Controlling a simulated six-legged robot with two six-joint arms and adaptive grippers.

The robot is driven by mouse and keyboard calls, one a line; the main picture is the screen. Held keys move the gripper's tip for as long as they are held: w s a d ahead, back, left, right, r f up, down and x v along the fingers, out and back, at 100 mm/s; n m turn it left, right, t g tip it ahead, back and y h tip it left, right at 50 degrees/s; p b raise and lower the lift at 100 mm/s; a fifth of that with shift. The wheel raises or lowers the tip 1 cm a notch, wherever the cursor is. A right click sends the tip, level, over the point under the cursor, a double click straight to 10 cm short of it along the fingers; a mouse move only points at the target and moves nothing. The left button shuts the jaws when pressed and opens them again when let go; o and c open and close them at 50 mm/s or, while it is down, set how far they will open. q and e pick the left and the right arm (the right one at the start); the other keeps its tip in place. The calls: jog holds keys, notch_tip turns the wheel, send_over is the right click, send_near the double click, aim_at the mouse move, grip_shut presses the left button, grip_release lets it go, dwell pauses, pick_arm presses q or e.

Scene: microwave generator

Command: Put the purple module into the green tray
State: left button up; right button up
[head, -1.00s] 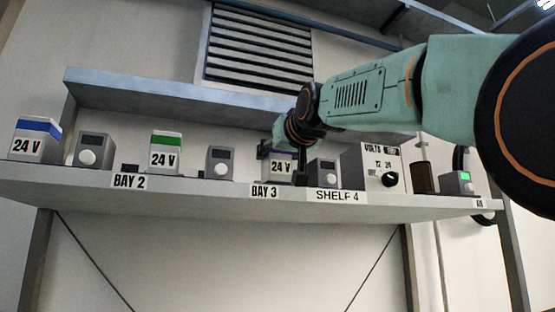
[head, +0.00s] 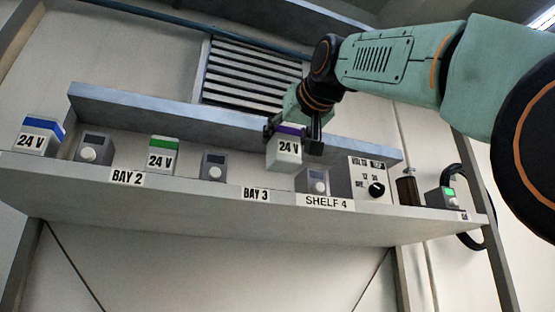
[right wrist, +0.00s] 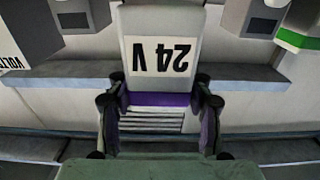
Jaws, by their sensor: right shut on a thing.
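The purple module (head: 285,149) is a white box with a purple top band and a "24 V" label. My right gripper (head: 292,133) is shut on its upper part and holds it raised, roughly upright, above the shelf at bay 3. In the right wrist view the module (right wrist: 160,50) appears upside down, its purple band between the two fingers of the right gripper (right wrist: 160,105). The green tray is not in view. My left gripper is not in view.
On the shelf (head: 215,207) stand a blue-topped module (head: 39,135), a green-topped module (head: 163,153), grey units with knobs (head: 213,166) and a volts box (head: 363,180). A brown cylinder (head: 408,190) stands at right. An upper ledge (head: 150,105) runs behind.

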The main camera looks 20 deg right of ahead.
jog(key=s+b, duration=0.4)
jog(key=s, duration=0.4)
jog(key=shift+s, duration=0.25)
jog(key=shift+d, duration=0.15)
jog(key=shift+s+r, duration=0.1)
jog(key=shift+s, duration=0.05)
